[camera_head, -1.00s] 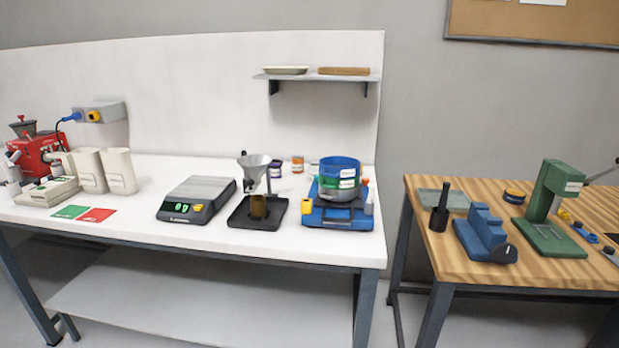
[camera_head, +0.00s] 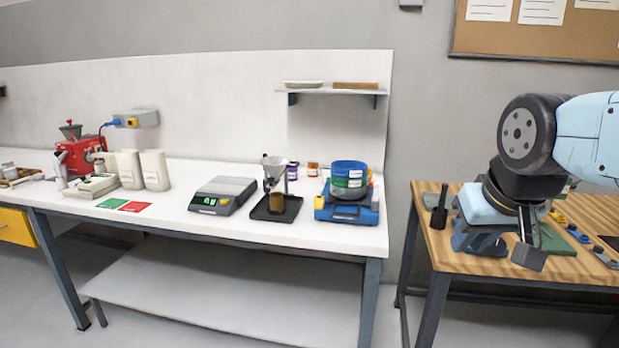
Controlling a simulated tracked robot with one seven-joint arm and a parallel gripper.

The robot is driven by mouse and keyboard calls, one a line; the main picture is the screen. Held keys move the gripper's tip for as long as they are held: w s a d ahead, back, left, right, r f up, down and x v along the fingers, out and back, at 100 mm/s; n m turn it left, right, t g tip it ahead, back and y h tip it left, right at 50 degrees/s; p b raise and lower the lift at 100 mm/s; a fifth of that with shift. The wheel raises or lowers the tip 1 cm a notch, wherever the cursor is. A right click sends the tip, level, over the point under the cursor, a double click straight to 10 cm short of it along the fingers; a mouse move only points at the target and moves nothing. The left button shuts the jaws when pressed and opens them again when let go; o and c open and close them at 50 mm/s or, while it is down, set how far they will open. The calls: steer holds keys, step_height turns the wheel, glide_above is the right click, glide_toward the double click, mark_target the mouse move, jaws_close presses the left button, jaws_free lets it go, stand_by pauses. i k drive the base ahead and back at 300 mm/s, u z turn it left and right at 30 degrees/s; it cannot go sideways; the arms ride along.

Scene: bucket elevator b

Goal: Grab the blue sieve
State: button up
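The blue sieve (camera_head: 349,167) is the top ring of a stack near the right end of the white bench. Under it is a green sieve (camera_head: 348,182), then a grey pan (camera_head: 351,193), on a blue shaker base (camera_head: 329,211). My gripper (camera_head: 529,238) hangs at the right, over the wooden table, well apart from the stack and to its right. Its fingers point down and are seen partly edge-on, so I cannot tell how far apart they are. Nothing shows held in it.
Left of the stack stand a funnel on a black tray (camera_head: 262,213) and a scale (camera_head: 222,191). A shelf (camera_head: 328,91) is above. A gap separates the bench from the wooden table (camera_head: 441,253), which holds a black tool (camera_head: 439,213) and a blue device.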

mark_target(347, 171)
steer(key=u, duration=0.3)
steer(key=i, duration=1)
steer(key=z, duration=0.05)
